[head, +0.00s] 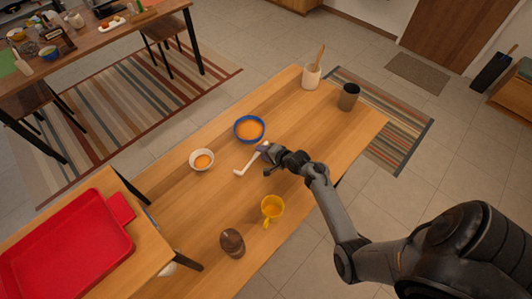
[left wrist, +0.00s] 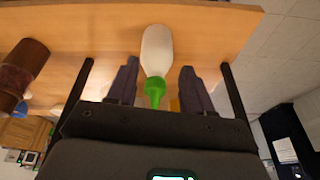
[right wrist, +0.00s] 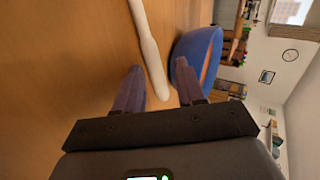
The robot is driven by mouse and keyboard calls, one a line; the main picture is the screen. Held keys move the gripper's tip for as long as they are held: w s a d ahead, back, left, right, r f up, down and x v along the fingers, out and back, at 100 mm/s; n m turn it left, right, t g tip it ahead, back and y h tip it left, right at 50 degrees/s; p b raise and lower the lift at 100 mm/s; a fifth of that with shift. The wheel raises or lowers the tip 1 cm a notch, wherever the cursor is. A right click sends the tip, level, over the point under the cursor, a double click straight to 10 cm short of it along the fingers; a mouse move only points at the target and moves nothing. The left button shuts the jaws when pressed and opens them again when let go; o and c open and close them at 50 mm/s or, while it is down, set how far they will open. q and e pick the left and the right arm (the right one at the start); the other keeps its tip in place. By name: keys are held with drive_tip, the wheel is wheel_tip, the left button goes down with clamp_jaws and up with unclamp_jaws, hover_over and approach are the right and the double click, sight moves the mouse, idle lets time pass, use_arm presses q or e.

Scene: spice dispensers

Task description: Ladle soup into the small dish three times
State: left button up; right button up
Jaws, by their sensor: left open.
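A white ladle (head: 246,166) is on the wooden table, its handle reaching up to my right gripper (head: 268,151). In the right wrist view the ladle handle (right wrist: 150,48) passes between the spread fingers of my right gripper (right wrist: 160,78), with a gap visible beside it. A blue bowl (head: 236,132) of orange soup is just beyond the gripper; its side (right wrist: 205,42) also shows in the right wrist view. The small white dish (head: 193,155) with some orange soup is to the left. My left gripper (left wrist: 157,75) is open, outside the head view.
A white bottle with a green tip (left wrist: 156,50) is in front of the left gripper. A yellow mug (head: 272,207) and a brown shaker (head: 232,243) stand nearer. A utensil crock (head: 311,76) and dark cup (head: 349,97) stand far right. A red tray (head: 122,208) is left.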

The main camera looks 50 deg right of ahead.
drive_tip(key=shift+s+f, duration=0.25)
drive_tip(key=shift+s, duration=0.05)
drive_tip(key=shift+s+r, duration=0.2)
drive_tip(key=v, duration=0.9)
drive_tip(key=shift+s+r, duration=0.2)
drive_tip(key=shift+r, duration=0.3)
drive_tip(key=s+a+r+n+g, duration=0.4)
drive_tip(key=s+a+n, duration=0.5)
drive_tip(key=a, duration=0.1)
drive_tip(key=s+a+r+n+g+p, duration=0.1)
drive_tip(key=s+a+r+n+g, duration=0.2)
drive_tip(key=s+a+n, duration=0.6)
drive_tip(key=shift+a+r+n+g, duration=0.4)
drive_tip(key=shift+a+n, duration=0.1)
drive_tip(key=shift+w, duration=0.1)
